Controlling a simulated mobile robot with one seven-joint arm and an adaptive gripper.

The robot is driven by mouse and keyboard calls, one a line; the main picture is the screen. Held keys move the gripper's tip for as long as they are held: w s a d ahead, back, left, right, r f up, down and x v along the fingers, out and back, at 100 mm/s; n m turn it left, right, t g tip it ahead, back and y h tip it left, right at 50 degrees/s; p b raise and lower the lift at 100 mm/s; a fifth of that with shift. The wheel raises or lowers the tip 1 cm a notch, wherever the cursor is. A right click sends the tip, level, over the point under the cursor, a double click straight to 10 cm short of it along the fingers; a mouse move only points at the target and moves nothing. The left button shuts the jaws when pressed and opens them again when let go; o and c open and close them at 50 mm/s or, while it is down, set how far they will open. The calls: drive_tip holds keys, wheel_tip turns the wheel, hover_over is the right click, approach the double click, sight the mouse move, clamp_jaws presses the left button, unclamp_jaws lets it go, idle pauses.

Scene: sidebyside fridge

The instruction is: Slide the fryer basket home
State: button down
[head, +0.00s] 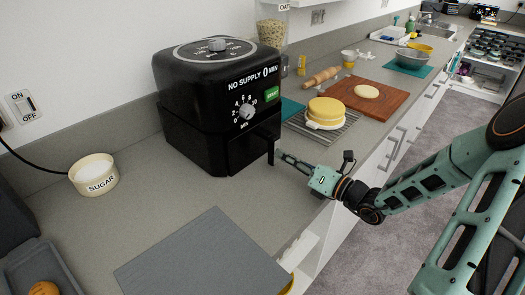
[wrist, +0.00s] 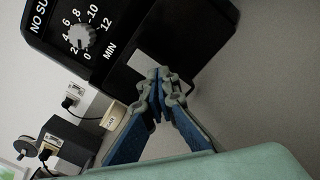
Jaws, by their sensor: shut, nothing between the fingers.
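The black air fryer (head: 215,95) stands on the counter against the wall, its dial and display facing right. Its fryer basket (head: 250,143) is at the lower front, with a dark handle (head: 271,151) sticking out. I cannot tell how large any gap is between basket and body. My gripper (head: 279,155) is shut and empty, its tips right by the handle; whether they touch is unclear. In the wrist view, the shut fingertips (wrist: 163,78) point at the dark lower front of the fryer (wrist: 195,35), below the dial (wrist: 82,37).
A sugar bowl (head: 94,175) stands left of the fryer. A grey mat (head: 200,262) lies in front. The counter edge runs under my arm.

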drive_tip(key=shift+w+a, duration=0.25)
drive_tip(key=shift+a, duration=0.05)
drive_tip(key=shift+s+d, duration=0.1)
idle(0.5)
drive_tip(key=shift+p+v, duration=1.1)
drive_tip(key=shift+v, duration=1.85)
